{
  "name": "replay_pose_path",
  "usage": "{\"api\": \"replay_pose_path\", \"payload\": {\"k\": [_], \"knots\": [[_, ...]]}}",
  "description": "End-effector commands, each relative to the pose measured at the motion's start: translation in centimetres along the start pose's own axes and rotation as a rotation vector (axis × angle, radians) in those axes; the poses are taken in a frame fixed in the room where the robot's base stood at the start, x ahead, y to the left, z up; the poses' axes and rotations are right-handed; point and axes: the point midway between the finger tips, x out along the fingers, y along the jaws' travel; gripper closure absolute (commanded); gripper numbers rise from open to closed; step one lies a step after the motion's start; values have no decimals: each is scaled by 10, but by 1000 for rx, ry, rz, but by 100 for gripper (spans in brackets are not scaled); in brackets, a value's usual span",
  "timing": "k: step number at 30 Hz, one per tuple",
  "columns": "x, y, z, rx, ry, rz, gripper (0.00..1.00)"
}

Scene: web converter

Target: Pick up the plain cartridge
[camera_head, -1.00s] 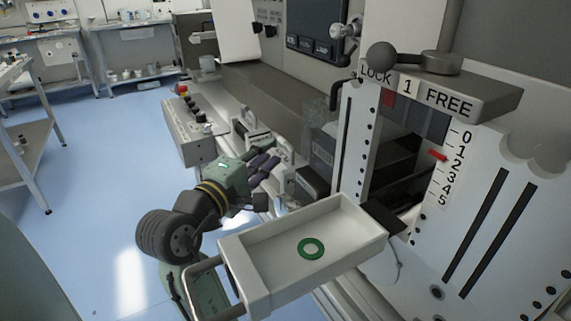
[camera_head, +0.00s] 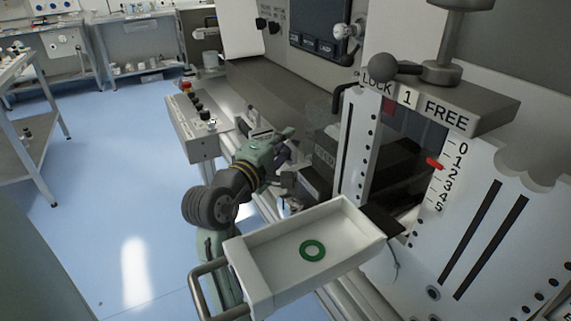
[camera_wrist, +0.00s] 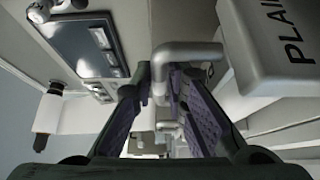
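The plain cartridge (camera_wrist: 272,48) is a pale grey block at the upper right of the wrist view. Its lettering reads "PLAI", cut off by the picture edge. A bent grey handle (camera_wrist: 187,49) shows left of the block, ahead of my fingers; I cannot tell whether it belongs to the cartridge. My gripper (camera_wrist: 157,92) is open, its purple-padded fingers apart, with nothing clearly held. The handle's lower end appears near the gap between the fingertips; contact cannot be told. In the head view my gripper (camera_head: 284,168) is beside dark boxes (camera_head: 312,182) at the machine; no plain label is readable there.
A LOCK/FREE block (camera_head: 450,105) with a ball-ended lever stands at right. A button box (camera_head: 192,125) is behind my gripper. Blue floor (camera_head: 100,220) is open at left.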

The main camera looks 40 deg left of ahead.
Motion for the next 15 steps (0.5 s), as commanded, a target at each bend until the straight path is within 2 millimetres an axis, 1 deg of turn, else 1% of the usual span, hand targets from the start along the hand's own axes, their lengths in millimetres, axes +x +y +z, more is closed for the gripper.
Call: {"api": "replay_pose_path", "payload": {"k": [1, 5, 15], "knots": [[0, 0, 0, 0, 0, 0, 92], [0, 0, 0, 0, 0, 0, 100], [0, 0, 0, 0, 0, -1, 100]]}}
